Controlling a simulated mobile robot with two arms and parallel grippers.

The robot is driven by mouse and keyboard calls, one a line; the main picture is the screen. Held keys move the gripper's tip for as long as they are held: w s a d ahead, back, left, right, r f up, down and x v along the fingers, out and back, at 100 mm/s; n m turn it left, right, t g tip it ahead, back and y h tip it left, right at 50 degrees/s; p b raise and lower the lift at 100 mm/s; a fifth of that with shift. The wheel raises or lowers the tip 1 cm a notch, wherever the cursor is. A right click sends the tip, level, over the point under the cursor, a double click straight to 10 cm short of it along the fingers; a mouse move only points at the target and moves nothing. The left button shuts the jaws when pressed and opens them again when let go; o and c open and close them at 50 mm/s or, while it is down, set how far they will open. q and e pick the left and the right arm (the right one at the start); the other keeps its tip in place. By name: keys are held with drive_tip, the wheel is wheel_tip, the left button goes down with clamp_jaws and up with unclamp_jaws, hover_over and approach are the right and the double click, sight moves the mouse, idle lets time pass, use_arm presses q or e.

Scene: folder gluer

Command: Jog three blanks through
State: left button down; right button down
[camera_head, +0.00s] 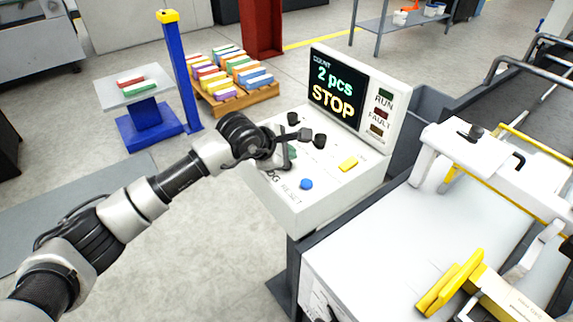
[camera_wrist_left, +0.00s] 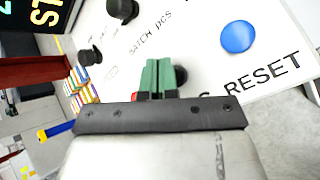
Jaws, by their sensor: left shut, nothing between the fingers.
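The control console (camera_head: 340,195) stands in the middle of the head view. Its screen (camera_head: 335,88) reads "COUNT 2 pcs" and "STOP". My left gripper (camera_head: 288,158) is shut and empty, low over the sloped panel by a partly covered label ending in "OG". In the left wrist view, its green fingertips (camera_wrist_left: 157,78) are together, with a dark round control (camera_wrist_left: 181,75) just behind them. The control under the fingers is mostly hidden, and I cannot tell whether they touch it. A blue RESET button (camera_head: 306,184) also shows in the wrist view (camera_wrist_left: 238,37). My right gripper is out of view.
Black knobs (camera_head: 319,141) and a yellow control (camera_head: 348,164) share the panel. RUN, FAULT and another lamp (camera_head: 376,129) look dark. The machine bed (camera_head: 390,250) with yellow guides (camera_head: 450,283) lies right. A pallet of colored stacks (camera_head: 250,102) and blue post (camera_head: 180,75) stand behind.

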use_arm(q)
drive_tip(key=shift+f+b, duration=0.6)
idle(0.8)
drive_tip(key=shift+r, duration=0.95)
drive_tip(key=shift+r+p, duration=1.05)
drive_tip(key=shift+r, duration=1.45)
drive_tip(key=shift+a+f, duration=0.1)
